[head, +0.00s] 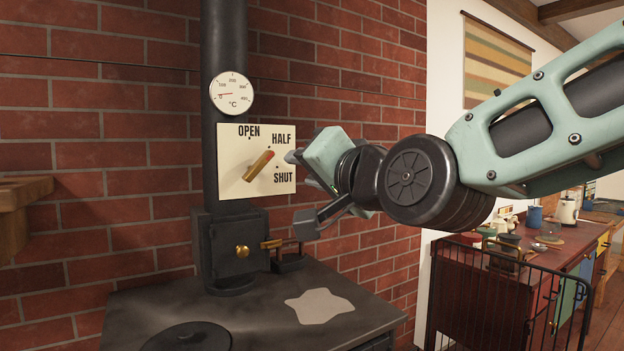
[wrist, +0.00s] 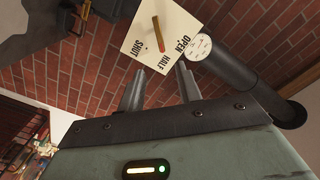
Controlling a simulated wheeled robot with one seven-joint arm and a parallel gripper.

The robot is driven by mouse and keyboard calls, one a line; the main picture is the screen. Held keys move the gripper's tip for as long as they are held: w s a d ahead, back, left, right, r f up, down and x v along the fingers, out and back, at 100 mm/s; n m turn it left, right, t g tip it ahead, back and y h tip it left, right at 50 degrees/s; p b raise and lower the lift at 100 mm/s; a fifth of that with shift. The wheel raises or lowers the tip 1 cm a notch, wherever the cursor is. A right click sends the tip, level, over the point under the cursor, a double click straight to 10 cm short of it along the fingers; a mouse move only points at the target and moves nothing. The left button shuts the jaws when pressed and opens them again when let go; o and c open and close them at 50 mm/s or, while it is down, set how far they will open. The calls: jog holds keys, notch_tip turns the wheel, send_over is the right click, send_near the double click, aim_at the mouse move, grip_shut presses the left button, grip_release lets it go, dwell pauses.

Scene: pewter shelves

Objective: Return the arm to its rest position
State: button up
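My gripper (head: 304,170) is at the end of my pale green arm, just right of the cream damper plate (head: 231,144) in the head view. In the wrist view my gripper (wrist: 159,70) shows two grey fingers apart with nothing between them. The plate is marked OPEN, HALF and SHUT. Its wooden lever (head: 257,167) has a red end that points toward HALF. The lever also shows in the wrist view (wrist: 158,34), beyond the fingertips and apart from them.
A black stovepipe (head: 224,45) carries a round dial (head: 232,94) above the stove top (head: 245,305). A brick wall (head: 130,110) stands behind. A wooden shelf (head: 22,188) juts in at left. A black rail (head: 510,290) and cluttered counter (head: 575,245) are at right.

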jog(key=shift+s+d, duration=0.25)
jog(key=shift+s, duration=0.05)
jog(key=shift+f, duration=0.1)
jog(key=s+d+f+n+g+h, duration=0.2)
jog(key=s+f+n+g, duration=0.15)
jog(key=f, duration=0.65)
jog(key=s+d+f+n+g+h, duration=0.25)
jog(key=s+f+g, duration=0.2)
jog(key=f, duration=0.45)
jog(key=s+d+f+n+g+h, duration=0.3)
jog(key=s+d+f+g+h, duration=0.2)
jog(key=s+d+f, duration=0.7)
jog(key=s+d+g, duration=0.1)
jog(key=s+d, duration=0.1)
jog(key=s, duration=0.2)
jog(key=shift+d+f+h, duration=0.15)
jog(key=shift+d+h, duration=0.05)
jog(key=shift+h, duration=0.15)
